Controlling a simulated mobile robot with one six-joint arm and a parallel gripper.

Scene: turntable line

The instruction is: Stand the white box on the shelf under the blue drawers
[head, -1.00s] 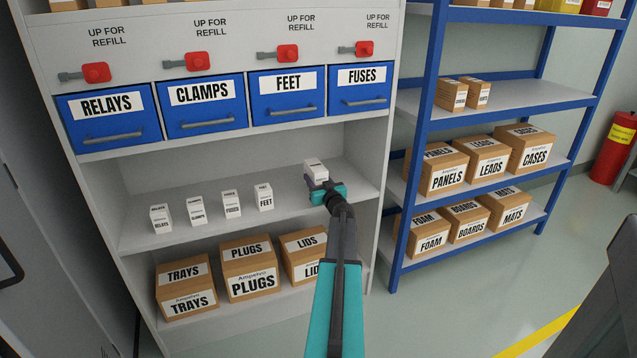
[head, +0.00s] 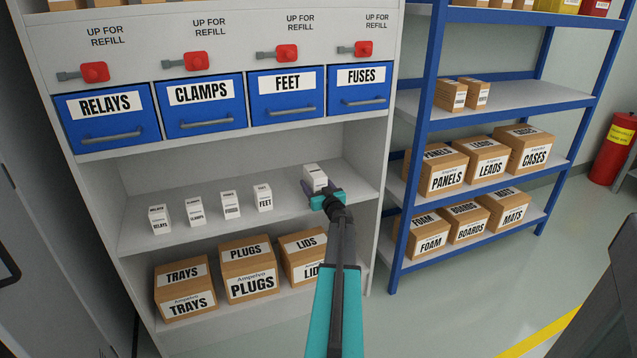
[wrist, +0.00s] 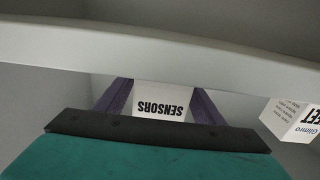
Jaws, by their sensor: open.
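The white box (head: 315,177) is on the middle white shelf (head: 285,222) under the blue drawers (head: 288,95), below the FUSES drawer and right of the FEET box. It looks upright. In the wrist view the white box (wrist: 160,97) shows the word SENSORS, upside down in that picture. My gripper (head: 321,192) is open around it, one purple finger on each side; small gaps seem to show between box and fingers. The wrist view also shows my gripper (wrist: 160,108). The box's base is partly hidden by my gripper.
Several small white boxes stand in a row to the left, the FEET box (head: 264,197) nearest. Cardboard boxes, such as PLUGS (head: 250,272), fill the shelf below. A blue rack (head: 410,150) stands to the right. A pale edge (wrist: 160,42) crosses the wrist view.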

